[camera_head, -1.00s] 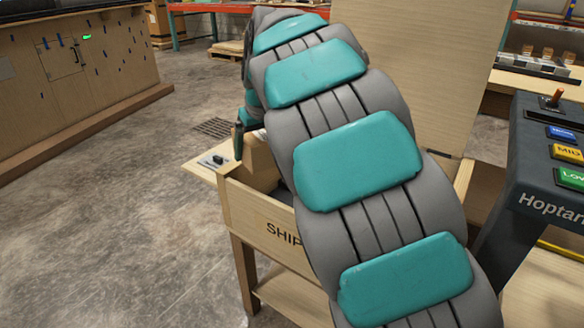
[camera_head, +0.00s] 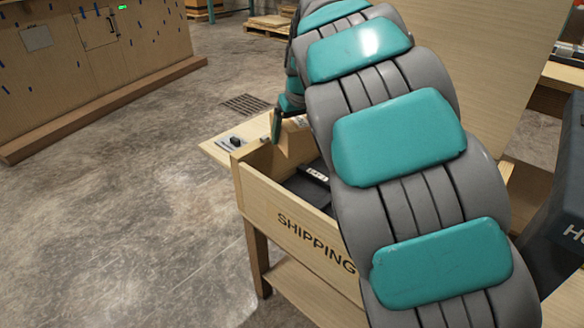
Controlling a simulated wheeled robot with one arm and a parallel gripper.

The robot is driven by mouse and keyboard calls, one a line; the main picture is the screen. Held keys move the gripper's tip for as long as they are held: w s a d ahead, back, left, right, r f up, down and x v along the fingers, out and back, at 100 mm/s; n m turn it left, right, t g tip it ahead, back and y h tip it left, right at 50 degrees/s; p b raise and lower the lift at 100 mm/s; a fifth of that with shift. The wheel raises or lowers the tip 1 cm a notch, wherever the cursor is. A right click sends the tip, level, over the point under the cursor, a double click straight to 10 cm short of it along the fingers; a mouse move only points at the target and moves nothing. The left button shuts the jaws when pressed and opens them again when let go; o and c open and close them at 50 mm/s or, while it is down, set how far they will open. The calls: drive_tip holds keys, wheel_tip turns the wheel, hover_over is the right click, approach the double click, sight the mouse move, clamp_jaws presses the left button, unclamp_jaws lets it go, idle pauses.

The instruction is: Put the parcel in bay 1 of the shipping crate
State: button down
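The shipping crate (camera_head: 290,222) is a pale wooden box marked "SHIPPING", open at the top and raised on legs. My gripper (camera_head: 279,124) is at the crate's far left part; one teal and dark finger shows, and my arm hides the rest. A tan, box-like piece (camera_head: 291,146) with a white patch at its top is right beside that finger. It may be the parcel, but I cannot tell whether it is gripped. A dark area with a white label (camera_head: 316,172) shows inside the crate. The bay numbers cannot be read.
A small ledge (camera_head: 222,151) with a dark part on it juts from the crate's left side. A tall wooden panel (camera_head: 480,70) stands behind my arm. A dark console (camera_head: 563,215) is at the right edge. The concrete floor at left is clear.

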drive_tip(key=shift+f+b, duration=1.5)
drive_tip(key=shift+f, duration=7.45)
drive_tip(key=shift+f+b, duration=0.45)
drive_tip(key=shift+f, duration=0.1)
unclamp_jaws()
